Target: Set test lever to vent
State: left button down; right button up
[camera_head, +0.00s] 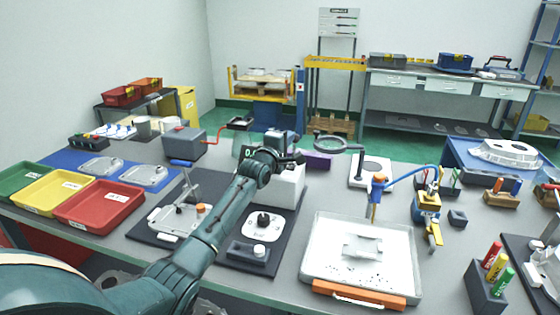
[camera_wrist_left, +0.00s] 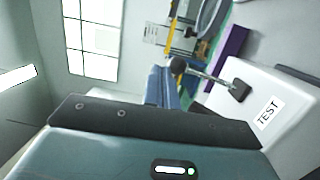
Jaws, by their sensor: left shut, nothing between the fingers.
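The white test box (camera_head: 289,186) stands on the dark mat, partly behind my left arm. In the left wrist view the box (camera_wrist_left: 290,125) carries a TEST label. Its lever (camera_wrist_left: 208,77) is a metal rod from a black pivot (camera_wrist_left: 240,90) to a dark round knob. My left gripper (camera_head: 294,157) is shut and empty above the box. In the wrist view its blue-grey fingers (camera_wrist_left: 163,88) are close to the knob; I cannot tell whether they touch. The head view does not show the lever clearly behind my gripper. My right gripper is not in view.
A magnifier ring (camera_head: 331,143) on an arm stands just right of my gripper. A purple block (camera_head: 318,160) lies behind the box. A grey box with a red crank (camera_head: 184,143) stands left. A white tray with an orange front (camera_head: 318,262) lies at the front right.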

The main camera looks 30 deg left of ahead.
pick_arm(q)
jog(key=shift+w+a+b, duration=0.15)
jog(key=shift+w+b, duration=0.4)
jog(key=shift+w, duration=0.15)
jog(key=shift+w+a+b, duration=0.15)
jog(key=shift+w+b, duration=0.35)
jog(key=shift+w, duration=0.2)
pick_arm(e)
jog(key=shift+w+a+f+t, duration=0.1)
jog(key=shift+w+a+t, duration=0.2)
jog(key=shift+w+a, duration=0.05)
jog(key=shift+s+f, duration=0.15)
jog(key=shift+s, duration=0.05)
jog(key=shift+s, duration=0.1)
